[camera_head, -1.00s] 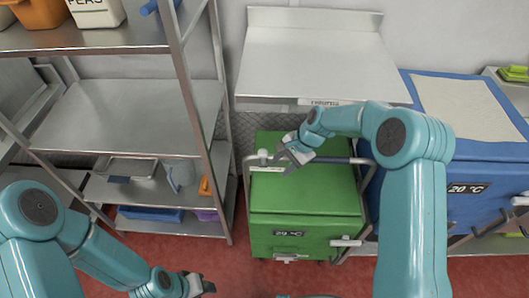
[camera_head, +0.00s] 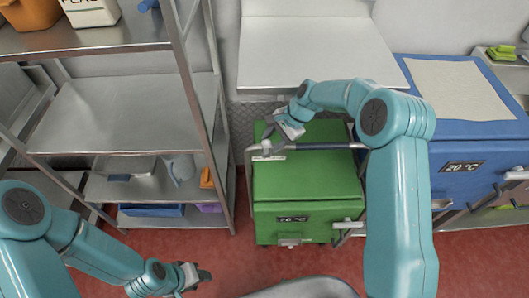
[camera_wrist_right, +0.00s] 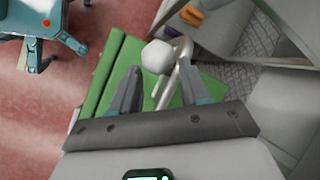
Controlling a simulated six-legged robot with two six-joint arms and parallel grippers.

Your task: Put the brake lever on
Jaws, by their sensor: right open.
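The brake lever appears to be the white knobbed lever (camera_head: 266,150) at the left end of the rail on the green box cart (camera_head: 305,185). In the right wrist view its pale round knob (camera_wrist_right: 158,57) shows ahead of and between the fingertips. My right gripper (camera_head: 271,138) is open, just above the lever in the head view; contact cannot be told. Its two fingers (camera_wrist_right: 160,80) are spread in the wrist view, with nothing held. My left gripper (camera_head: 203,276) is low and left of the cart, over the floor; its jaw opening is unclear.
A metal shelf rack (camera_head: 125,110) stands at left, close to the cart. A steel table (camera_head: 315,55) is behind the cart. A blue insulated box (camera_head: 460,130) stands at right. A grey rounded rim (camera_head: 300,288) shows at the bottom. Red floor (camera_head: 235,250) is clear around the cart's front.

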